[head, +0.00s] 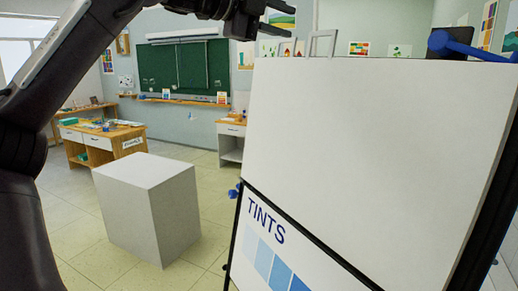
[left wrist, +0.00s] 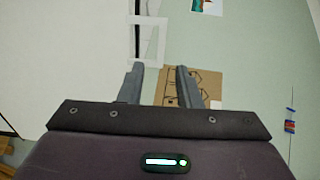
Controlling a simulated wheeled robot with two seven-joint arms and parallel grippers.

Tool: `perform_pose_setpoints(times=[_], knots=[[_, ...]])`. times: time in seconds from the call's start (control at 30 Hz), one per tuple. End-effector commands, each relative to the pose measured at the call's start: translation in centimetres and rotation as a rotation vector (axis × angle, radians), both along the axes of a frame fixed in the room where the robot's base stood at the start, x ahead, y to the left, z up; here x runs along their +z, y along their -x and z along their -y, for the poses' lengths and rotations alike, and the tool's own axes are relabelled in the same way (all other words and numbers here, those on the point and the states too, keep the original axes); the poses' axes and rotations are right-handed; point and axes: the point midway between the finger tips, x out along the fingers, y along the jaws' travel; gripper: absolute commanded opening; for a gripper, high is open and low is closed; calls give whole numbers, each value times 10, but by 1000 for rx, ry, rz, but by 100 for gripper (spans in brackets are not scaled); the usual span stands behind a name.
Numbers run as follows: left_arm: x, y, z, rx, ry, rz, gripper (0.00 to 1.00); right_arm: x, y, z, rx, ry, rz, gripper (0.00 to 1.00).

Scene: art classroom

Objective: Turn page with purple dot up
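A large board stands on the right in the head view. Its upper part is a blank white page (head: 375,150). Below a slanting black bar is a white sheet headed TINTS (head: 262,232) with blue swatches. I see no purple dot. My left gripper (head: 292,20) is above the board's top left corner, apart from the page, with its fingers spread and nothing between them. In the left wrist view the fingers (left wrist: 158,87) are also apart and empty. My right gripper is not in view.
A light grey block (head: 150,205) stands on the floor left of the board. A wooden desk (head: 105,140) and a green chalkboard (head: 183,66) are behind.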

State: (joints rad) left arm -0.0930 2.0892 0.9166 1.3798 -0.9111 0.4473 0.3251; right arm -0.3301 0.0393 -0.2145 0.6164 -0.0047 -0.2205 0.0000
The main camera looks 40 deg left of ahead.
Motion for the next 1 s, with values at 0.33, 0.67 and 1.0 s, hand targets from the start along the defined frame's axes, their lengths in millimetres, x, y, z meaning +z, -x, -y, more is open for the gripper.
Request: perform_pose_setpoints(times=[0.33, 0.67, 1.0], knots=[[2, 12, -4, 0, -1, 1, 31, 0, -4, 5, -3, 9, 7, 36], [2, 12, -4, 0, -1, 0, 31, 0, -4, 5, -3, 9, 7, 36], [3, 12, -4, 0, 0, 1, 31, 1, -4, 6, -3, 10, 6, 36]])
